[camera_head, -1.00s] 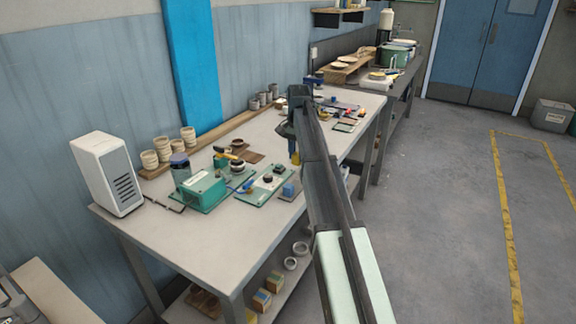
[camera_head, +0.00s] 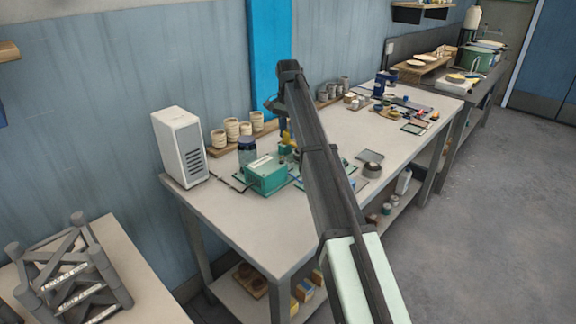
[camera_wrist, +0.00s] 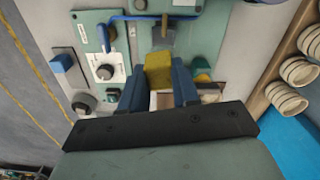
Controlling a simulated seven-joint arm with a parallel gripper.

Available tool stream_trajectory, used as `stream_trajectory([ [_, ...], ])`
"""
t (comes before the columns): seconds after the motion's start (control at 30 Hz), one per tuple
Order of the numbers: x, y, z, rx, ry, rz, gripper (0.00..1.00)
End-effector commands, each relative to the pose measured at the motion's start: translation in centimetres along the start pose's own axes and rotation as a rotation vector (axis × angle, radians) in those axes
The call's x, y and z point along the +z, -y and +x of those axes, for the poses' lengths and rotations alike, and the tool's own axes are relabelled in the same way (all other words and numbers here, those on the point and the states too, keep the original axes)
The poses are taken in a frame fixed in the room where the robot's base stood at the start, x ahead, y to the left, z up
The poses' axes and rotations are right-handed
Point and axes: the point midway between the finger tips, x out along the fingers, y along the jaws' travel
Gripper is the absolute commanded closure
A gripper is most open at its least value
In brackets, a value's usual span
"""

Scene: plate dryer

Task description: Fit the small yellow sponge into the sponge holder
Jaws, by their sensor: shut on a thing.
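My gripper (camera_wrist: 157,77) has two blue fingers closed on a small yellow block, which looks like the small yellow sponge (camera_wrist: 158,64). In the head view my gripper (camera_head: 286,138) hangs above the back half of the workbench, near the green box, with a bit of yellow showing at its tip. My own arm hides part of it there. I cannot make out the sponge holder for certain in either view.
The workbench (camera_head: 235,215) carries a white vented box (camera_head: 181,145), a green box (camera_head: 266,175), a dark jar (camera_head: 247,150) and several cups (camera_head: 232,129). A grey rack (camera_head: 72,272) stands lower left. Farther right is a counter with a green pot (camera_head: 481,59).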

Motion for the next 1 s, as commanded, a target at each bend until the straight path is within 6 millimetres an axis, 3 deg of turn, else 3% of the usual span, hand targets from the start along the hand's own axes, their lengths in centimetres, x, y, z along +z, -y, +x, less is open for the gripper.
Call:
stream_trajectory([
  [0.07,-0.8,0.7,-0.3,0.001,0.001,0.054,0.98],
  [0.37,-0.7,0.5,0.0,0.004,0.003,0.187,0.98],
  [0.77,-0.6,0.5,5.4,0.004,0.004,0.194,0.98],
  [1.0,-0.7,0.5,7.0,0.004,0.003,0.193,0.98],
])
